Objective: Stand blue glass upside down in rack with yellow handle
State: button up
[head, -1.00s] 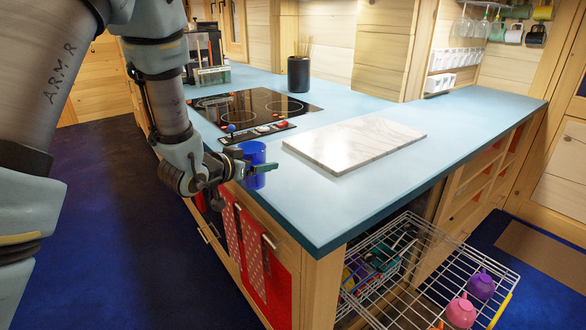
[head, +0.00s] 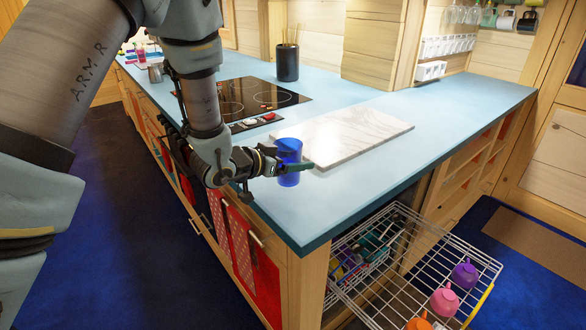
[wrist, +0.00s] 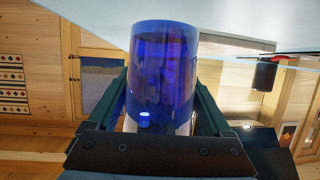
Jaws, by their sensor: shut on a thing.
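The blue glass (head: 289,152) is a see-through tumbler held near the front edge of the light blue counter, left of the marble slab. My gripper (head: 287,166) is shut on it, with a finger on each side. In the wrist view the blue glass (wrist: 163,75) fills the middle between the dark green fingers. I cannot tell which end of it is its mouth. The wire rack with the yellow handle (head: 480,305) is pulled out below the counter at the lower right. It bears a purple cup (head: 465,275), a pink cup (head: 444,300) and an orange cup (head: 418,323).
A second wire basket (head: 352,262) with colored items sits behind the rack, partly under the counter. The counter (head: 330,205) has a bare front corner between glass and rack. The marble slab (head: 345,135), cooktop (head: 250,98) and black utensil holder (head: 286,63) stand behind.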

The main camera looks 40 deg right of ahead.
jog(key=shift+f+p, duration=0.35)
jog(key=shift+f, duration=1.25)
jog(key=shift+f, duration=0.2)
jog(key=o, duration=1.4)
jog(key=shift+r, duration=0.1)
jog(key=shift+r, duration=0.2)
jog(key=b+v, duration=0.3)
jog(key=v, duration=0.9)
